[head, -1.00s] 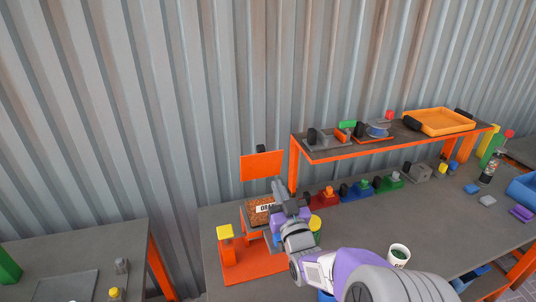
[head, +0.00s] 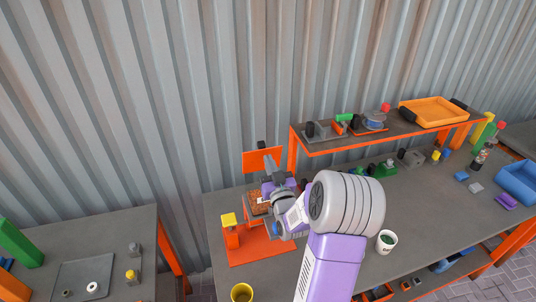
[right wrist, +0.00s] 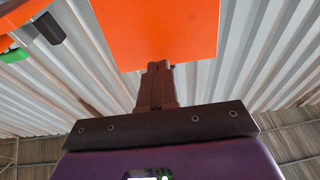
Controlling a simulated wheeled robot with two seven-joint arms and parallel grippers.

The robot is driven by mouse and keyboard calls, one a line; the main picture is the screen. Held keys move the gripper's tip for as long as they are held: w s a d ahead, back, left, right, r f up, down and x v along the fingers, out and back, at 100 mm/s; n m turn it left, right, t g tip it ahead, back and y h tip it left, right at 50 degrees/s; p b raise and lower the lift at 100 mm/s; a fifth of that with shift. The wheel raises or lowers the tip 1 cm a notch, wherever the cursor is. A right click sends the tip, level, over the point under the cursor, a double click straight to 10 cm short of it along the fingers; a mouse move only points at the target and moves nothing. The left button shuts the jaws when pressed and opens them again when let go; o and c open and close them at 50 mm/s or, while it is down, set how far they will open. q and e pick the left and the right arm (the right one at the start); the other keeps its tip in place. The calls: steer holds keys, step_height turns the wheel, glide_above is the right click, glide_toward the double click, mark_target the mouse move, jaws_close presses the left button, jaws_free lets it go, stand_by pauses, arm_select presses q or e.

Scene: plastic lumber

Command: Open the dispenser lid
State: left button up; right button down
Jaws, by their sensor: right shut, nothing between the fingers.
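The dispenser (head: 251,208) stands on an orange base plate (head: 262,252), with brown granules in its open top. Its flat orange lid (head: 252,161) stands raised behind the box, with a small black knob at its top edge. My right gripper (head: 268,162) is at the front of the lid and overlaps its face in the head view. In the right wrist view the fingers (right wrist: 158,72) are together and empty, with the orange lid (right wrist: 155,30) directly beyond them. I cannot tell whether they touch it. My arm hides part of the dispenser. My left gripper is not in view.
A yellow-topped orange post (head: 229,228) stands left of the dispenser. An orange-framed shelf (head: 385,137) holds parts and an orange tray (head: 436,112) at the right. A white cup (head: 386,242) stands near my arm. A corrugated wall is close behind.

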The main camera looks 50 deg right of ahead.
mark_target(265, 150)
steer(key=shift+x, duration=0.85)
steer(key=shift+w+d+r+p, duration=0.2)
steer(key=shift+w+r+p, duration=0.15)
steer(key=shift+p, duration=0.2)
steer(key=shift+w+d+r+g+y, duration=0.1)
steer(key=shift+w+g+y, duration=0.05)
steer(key=shift+g+y, duration=0.2)
steer(key=shift+w+d+b, duration=0.3)
steer(key=shift+b, duration=0.5)
steer(key=shift+w+d, duration=0.1)
steer(key=shift+w, duration=0.05)
steer(key=shift+r, duration=0.1)
